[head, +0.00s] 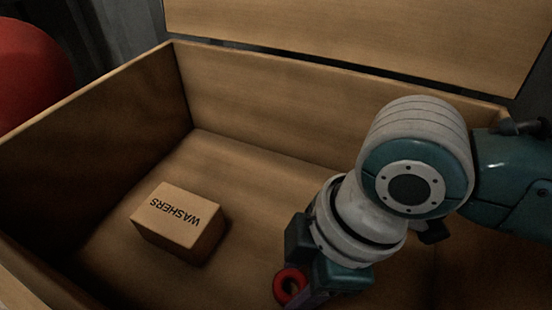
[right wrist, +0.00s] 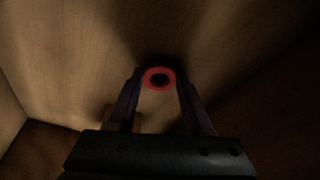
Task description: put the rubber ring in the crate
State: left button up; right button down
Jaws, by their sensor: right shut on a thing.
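The rubber ring (head: 279,288) is small and red. My right gripper (head: 298,290) is shut on it and holds it inside the crate, low in the head view. In the right wrist view the ring (right wrist: 148,78) sits between the two dark fingertips of my right gripper (right wrist: 160,84), with its hole facing the camera. The crate (head: 300,92) is a large open wooden box with high walls. I cannot tell how far the ring is above the crate floor. My left gripper is not in view.
A cardboard box marked WASHERS (head: 178,222) sits on the crate floor, left of my right gripper. The floor between them is clear. A wooden panel (head: 370,35) stands behind the crate's far wall. A red rounded thing (head: 30,75) is outside at the left.

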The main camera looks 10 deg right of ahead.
jog(key=shift+f, duration=0.2)
jog(key=shift+c, duration=1.4)
grip_release()
jog(key=shift+r, duration=0.1)
jog(key=shift+r, duration=0.2)
jog(key=p+v, duration=0.7)
jog(key=v, duration=0.5)
